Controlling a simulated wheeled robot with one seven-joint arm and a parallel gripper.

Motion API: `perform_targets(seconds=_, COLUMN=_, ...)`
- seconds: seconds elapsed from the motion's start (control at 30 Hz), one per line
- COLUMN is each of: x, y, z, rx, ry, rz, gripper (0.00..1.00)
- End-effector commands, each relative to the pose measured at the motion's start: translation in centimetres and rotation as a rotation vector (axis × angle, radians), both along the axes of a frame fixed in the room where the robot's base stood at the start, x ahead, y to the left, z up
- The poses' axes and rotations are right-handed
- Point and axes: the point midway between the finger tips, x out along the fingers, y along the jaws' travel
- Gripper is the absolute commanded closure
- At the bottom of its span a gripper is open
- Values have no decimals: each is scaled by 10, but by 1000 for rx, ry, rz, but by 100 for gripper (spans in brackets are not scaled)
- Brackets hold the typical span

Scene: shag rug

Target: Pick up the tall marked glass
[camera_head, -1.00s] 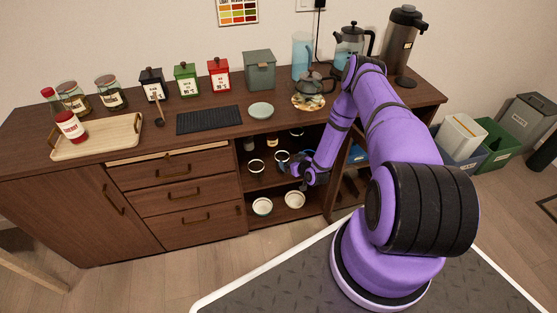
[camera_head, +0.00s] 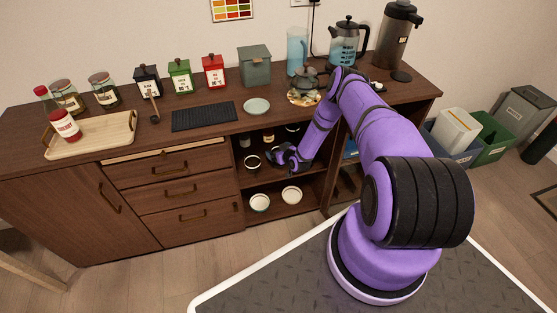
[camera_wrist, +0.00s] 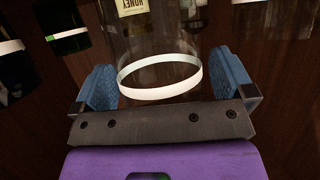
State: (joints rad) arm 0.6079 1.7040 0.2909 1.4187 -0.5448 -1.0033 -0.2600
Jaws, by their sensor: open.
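A clear glass with a white band (camera_wrist: 160,78) stands upright in the wrist view, between the two blue fingers of my gripper (camera_wrist: 160,90). The fingers are spread on either side of it. The glass looks empty, and an item labelled HONEY (camera_wrist: 132,6) shows behind it. In the head view my gripper (camera_head: 277,157) reaches into the open shelf of the cabinet, and the arm and gripper hide the glass there. I cannot tell whether either finger touches the glass.
Another white-banded glass (camera_head: 252,162) stands left of my gripper on the same shelf. Two bowls, one here (camera_head: 259,202) and one beside it (camera_head: 291,195), sit on the shelf below. The cabinet top (camera_head: 218,140) lies above the gripper. Banded containers (camera_wrist: 68,38) crowd the left in the wrist view.

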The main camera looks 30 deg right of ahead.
Motion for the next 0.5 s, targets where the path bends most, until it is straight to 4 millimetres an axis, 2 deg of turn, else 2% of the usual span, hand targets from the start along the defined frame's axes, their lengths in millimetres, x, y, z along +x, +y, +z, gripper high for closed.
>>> perform_targets(seconds=0.13, x=0, y=0, z=0, rx=0, ry=0, rz=1, gripper=0)
perform_targets(seconds=0.17, x=0, y=0, z=0, rx=0, ry=0, rz=1, gripper=5)
perform_targets(seconds=0.4, x=0, y=0, z=0, rx=0, ry=0, rz=1, gripper=60)
perform_targets(seconds=0.47, x=0, y=0, z=0, rx=0, ry=0, rz=1, gripper=74)
perform_targets(seconds=0.5, x=0, y=0, z=0, rx=0, ry=-1, rz=1, gripper=76)
